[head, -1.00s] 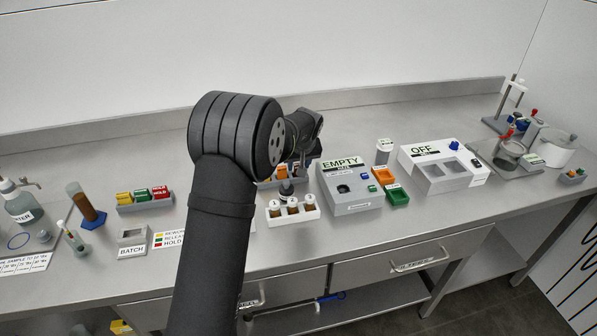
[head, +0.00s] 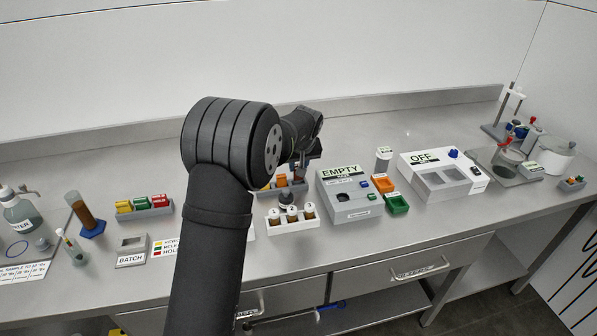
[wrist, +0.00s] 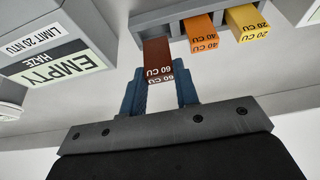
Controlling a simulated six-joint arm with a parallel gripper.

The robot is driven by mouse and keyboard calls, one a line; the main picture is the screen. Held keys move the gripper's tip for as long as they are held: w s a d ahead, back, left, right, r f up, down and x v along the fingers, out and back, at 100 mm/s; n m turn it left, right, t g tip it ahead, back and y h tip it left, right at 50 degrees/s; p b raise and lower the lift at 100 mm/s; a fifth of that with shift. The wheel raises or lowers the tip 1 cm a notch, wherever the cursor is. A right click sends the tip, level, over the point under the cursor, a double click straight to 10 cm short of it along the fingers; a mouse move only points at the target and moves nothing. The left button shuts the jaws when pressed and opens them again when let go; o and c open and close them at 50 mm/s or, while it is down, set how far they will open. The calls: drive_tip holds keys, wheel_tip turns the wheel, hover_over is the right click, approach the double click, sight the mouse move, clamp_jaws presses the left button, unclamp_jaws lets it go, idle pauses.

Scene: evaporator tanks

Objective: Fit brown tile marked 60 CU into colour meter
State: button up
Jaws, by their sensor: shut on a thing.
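The brown tile marked 60 CU (wrist: 158,60) is between the two blue fingers of my gripper (wrist: 160,92), which is shut on it in the wrist view. The tile's far end meets the grey tile rack (wrist: 143,22); I cannot tell whether it is still seated or just clear of the slot. An orange 40 CU tile (wrist: 201,32) and a yellow 20 CU tile (wrist: 247,22) stand in the rack beside it. In the head view a white instrument reads OFF (head: 437,176); its smaller label is unreadable, so I cannot tell whether it is the colour meter.
A grey haze meter reading EMPTY (head: 352,211) stands just right of the rack. A white vial holder (head: 292,228) is in front of the rack. Orange (head: 383,184) and green (head: 397,204) trays lie between the two instruments.

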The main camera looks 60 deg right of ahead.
drive_tip(key=s+a+r, duration=0.2)
drive_tip(key=s+r, duration=0.6)
drive_tip(key=s, duration=0.3)
drive_tip(key=w+a+r, duration=0.1)
drive_tip(key=w+a, duration=0.3)
drive_tip(key=a, duration=0.9)
drive_tip(key=w+a+r, duration=0.1)
drive_tip(key=w+a, duration=0.4)
drive_tip(key=a, duration=0.9)
drive_tip(key=w+a+f, duration=0.2)
drive_tip(key=w+f, duration=0.4)
drive_tip(key=w, duration=0.5)
drive_tip(key=shift+a+f, duration=0.2)
drive_tip(key=shift+f, duration=0.15)
drive_tip(key=shift+w+f, duration=0.1)
drive_tip(key=shift+f, duration=1.85)
drive_tip(key=shift+f, duration=0.1)
drive_tip(key=o, duration=0.9)
drive_tip(key=shift+o, duration=0.2)
drive_tip(key=v, duration=1.2)
